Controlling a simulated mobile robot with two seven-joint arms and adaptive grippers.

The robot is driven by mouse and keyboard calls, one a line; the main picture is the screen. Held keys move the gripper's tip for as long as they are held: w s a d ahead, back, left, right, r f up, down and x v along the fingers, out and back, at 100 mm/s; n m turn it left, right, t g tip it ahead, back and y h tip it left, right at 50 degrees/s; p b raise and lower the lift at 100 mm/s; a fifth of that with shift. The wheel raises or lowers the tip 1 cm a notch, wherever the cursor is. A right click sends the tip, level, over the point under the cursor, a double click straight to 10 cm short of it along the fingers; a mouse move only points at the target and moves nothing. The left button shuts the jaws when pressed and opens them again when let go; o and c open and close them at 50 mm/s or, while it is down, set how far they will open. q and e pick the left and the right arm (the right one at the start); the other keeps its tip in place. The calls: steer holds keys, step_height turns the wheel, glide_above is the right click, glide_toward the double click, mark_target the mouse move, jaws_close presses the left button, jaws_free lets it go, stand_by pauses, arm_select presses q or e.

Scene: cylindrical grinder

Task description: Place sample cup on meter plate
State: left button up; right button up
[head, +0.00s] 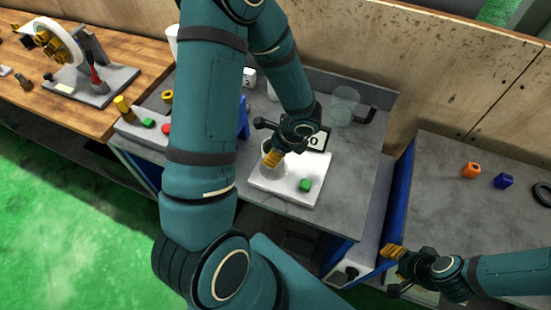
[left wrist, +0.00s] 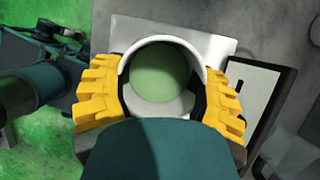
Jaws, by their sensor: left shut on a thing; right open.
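Whether the cup's base touches the plate is unclear. My right gripper (head: 394,252) is open and empty, right of the bench.
A clear glass container (head: 345,104) stands at the back right of the bench. An orange piece (head: 471,170) and a blue piece (head: 503,181) lie on the right table. Small coloured parts, including a red one (head: 166,129), lie left. Bare bench (head: 352,180) shows right of the plate.

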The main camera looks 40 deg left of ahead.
arm_select(q)
step_height(320, 180, down, 4)
steer(key=shift+r, duration=0.2)
steer(key=shift+w+f, duration=0.1)
steer(key=shift+f, duration=0.2)
steer(key=shift+f+b, duration=0.1)
steer(key=shift+b, duration=0.3)
steer(key=o, duration=1.3)
